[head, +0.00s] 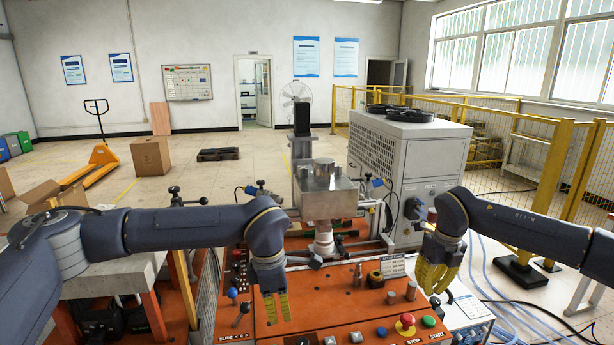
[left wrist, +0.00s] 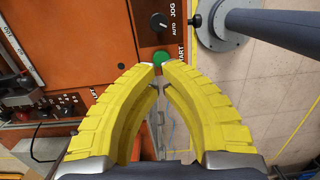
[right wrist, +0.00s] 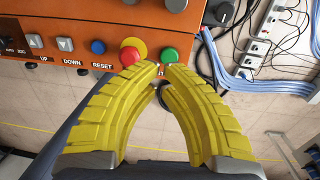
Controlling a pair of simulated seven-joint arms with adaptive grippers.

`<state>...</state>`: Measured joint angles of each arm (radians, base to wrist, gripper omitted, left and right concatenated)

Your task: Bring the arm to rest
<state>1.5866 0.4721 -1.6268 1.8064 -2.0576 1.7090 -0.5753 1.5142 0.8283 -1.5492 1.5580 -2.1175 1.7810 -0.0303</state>
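My left gripper (head: 278,320) points down above the left front of the orange control panel (head: 330,290). In the left wrist view its yellow fingertips (left wrist: 161,66) nearly meet, with nothing held, and a green button (left wrist: 162,57) shows just past them. My right gripper (head: 436,292) hangs down over the right end of the panel. In the right wrist view its fingertips (right wrist: 161,68) also nearly meet, empty, seen between a red mushroom button (right wrist: 130,56) and a green button (right wrist: 169,54). Neither gripper visibly touches the panel.
A steel block (head: 325,200) stands at the panel's back centre. A large white cabinet unit (head: 415,165) stands behind right. A grey post (left wrist: 222,25) is close by in the left wrist view. Cables and power strips (right wrist: 262,48) lie right of the panel.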

